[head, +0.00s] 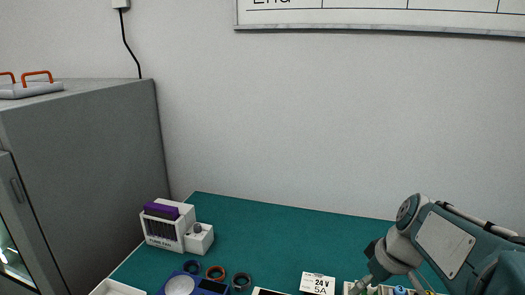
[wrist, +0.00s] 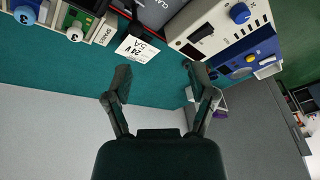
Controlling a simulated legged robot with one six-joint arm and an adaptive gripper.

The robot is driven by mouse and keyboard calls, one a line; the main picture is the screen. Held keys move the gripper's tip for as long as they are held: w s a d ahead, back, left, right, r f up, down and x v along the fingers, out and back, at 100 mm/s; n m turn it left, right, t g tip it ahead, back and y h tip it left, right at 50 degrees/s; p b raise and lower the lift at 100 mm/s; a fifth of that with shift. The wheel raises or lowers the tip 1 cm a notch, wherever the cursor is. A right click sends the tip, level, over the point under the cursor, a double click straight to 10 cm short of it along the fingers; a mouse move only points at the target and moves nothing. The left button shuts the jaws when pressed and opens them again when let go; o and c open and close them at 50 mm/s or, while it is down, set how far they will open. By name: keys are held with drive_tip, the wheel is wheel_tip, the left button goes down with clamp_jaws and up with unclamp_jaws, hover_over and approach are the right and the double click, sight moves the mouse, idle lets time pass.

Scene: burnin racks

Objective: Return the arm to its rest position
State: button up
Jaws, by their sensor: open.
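My arm (head: 440,240) reaches in from the right edge in the head view, over the right part of the green bench. My gripper (wrist: 160,84) is open and empty in the wrist view, its two fingers apart with bare green surface and wall between and beyond them. In the head view its lower end is partly cut off by the bottom edge.
The green bench (head: 270,235) holds a white card marked 24V 5A (head: 318,284), a white unit with a purple top (head: 168,224), and several dark and orange rings. A grey cabinet (head: 90,160) stands left. The wall behind is clear below a whiteboard.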

drive_tip(key=s+a+r+m+t+h, duration=0.1)
drive_tip(key=s+a+m, duration=0.4)
drive_tip(key=s, duration=0.7)
drive_tip(key=shift+s+a+t+h, duration=0.3)
drive_tip(key=shift+a+t+h, duration=0.55)
drive_tip(key=shift+t, duration=0.35)
drive_tip(key=shift+r, duration=0.1)
